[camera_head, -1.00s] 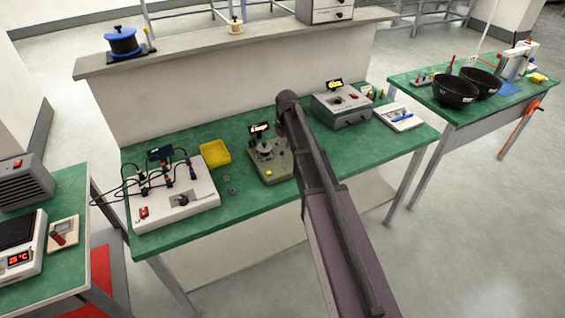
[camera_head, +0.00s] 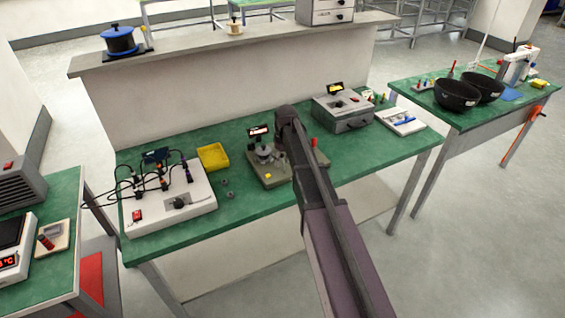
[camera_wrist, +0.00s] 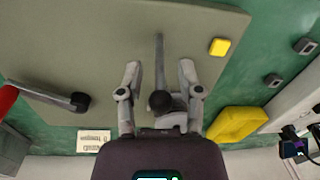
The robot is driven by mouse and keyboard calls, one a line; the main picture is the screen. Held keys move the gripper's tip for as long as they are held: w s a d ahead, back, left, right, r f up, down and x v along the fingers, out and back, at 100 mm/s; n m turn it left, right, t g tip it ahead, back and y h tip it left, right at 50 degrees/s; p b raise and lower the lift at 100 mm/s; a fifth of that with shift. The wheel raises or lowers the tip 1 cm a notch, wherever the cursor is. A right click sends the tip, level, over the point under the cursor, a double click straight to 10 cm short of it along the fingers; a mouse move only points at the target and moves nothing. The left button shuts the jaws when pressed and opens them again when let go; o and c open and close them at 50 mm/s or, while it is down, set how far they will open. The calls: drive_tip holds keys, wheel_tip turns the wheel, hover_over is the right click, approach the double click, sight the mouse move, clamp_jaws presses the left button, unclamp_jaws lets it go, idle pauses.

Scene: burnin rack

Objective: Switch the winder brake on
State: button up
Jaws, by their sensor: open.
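The winder (camera_head: 258,178) is a grey-green unit with a small display on the middle of the green bench in the head view. A red-tipped part (camera_head: 314,142) shows at its right side. In the wrist view its flat plate (camera_wrist: 90,35) carries a yellow button (camera_wrist: 220,47) and a dark knobbed lever (camera_wrist: 75,101). A red part (camera_wrist: 6,98) is at the left edge. My gripper (camera_wrist: 160,72) is open above the plate. A thin grey rod with a dark round knob (camera_wrist: 160,101) appears between the fingers; contact cannot be told. I cannot tell which part is the brake. The head view hides my fingers behind my arm.
A yellow bin (camera_head: 212,156) and a white wired test box (camera_head: 160,212) are left of the winder. A grey instrument box (camera_head: 343,110) and a white tray (camera_head: 400,121) are to its right. A shelf (camera_head: 200,49) runs behind the bench.

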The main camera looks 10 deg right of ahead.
clamp_jaws()
